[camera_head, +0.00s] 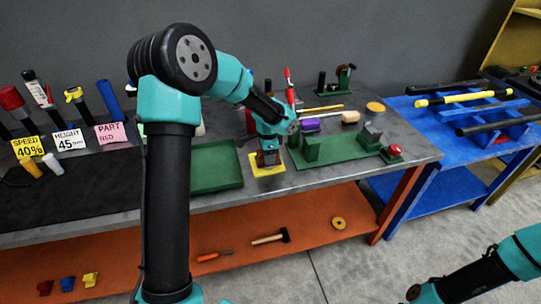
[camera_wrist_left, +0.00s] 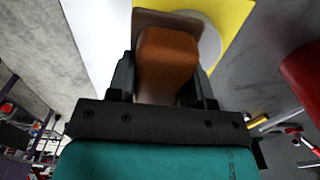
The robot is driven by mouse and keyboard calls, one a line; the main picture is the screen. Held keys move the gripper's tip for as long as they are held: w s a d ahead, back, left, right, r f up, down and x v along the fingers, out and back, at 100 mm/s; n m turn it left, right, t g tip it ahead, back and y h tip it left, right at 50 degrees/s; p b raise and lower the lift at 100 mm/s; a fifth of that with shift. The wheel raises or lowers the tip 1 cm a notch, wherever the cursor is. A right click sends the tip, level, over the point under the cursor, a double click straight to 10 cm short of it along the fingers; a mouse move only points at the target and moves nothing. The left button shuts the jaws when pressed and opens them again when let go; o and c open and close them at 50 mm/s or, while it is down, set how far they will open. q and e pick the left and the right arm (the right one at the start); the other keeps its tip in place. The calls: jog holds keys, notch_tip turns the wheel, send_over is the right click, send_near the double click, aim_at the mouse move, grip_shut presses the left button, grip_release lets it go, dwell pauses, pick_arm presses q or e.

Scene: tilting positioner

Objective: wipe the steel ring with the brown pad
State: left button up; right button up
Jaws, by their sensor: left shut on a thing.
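My left gripper (camera_head: 268,151) is shut on the brown pad (camera_wrist_left: 168,62), which sits between its two black fingers in the left wrist view. It is low over a yellow plate (camera_head: 266,172) near the front edge of the grey bench. In the left wrist view, a pale grey rounded edge, apparently the steel ring (camera_wrist_left: 211,45), shows beside the pad on the yellow plate (camera_wrist_left: 236,14). Most of the ring is hidden by the pad, and I cannot tell whether they touch. My right arm shows at lower right in the head view, but its gripper is not visible.
A green tray (camera_head: 216,183) lies left of the yellow plate. A green fixture base (camera_head: 345,152) with upright blocks and a red knob (camera_head: 395,150) stands to the right. A purple block (camera_head: 309,124) sits behind. A blue bench (camera_head: 425,118) stands farther right.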

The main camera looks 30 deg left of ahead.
pick_arm(q)
jog(key=shift+w+a+f, duration=0.2)
jog(key=shift+w+a, duration=0.4)
jog(key=shift+w+r, duration=0.1)
jog(key=shift+r, duration=0.15)
jog(key=shift+s+d+f, duration=0.2)
jog(key=shift+s+d, duration=0.15)
jog(key=shift+d, duration=0.05)
jog(key=shift+s+d, duration=0.95)
jog(key=shift+s, duration=0.2)
jog(key=shift+r, duration=4.05)
jog(key=shift+w, duration=0.1)
jog(key=shift+a, duration=0.1)
jog(key=shift+f, duration=0.1)
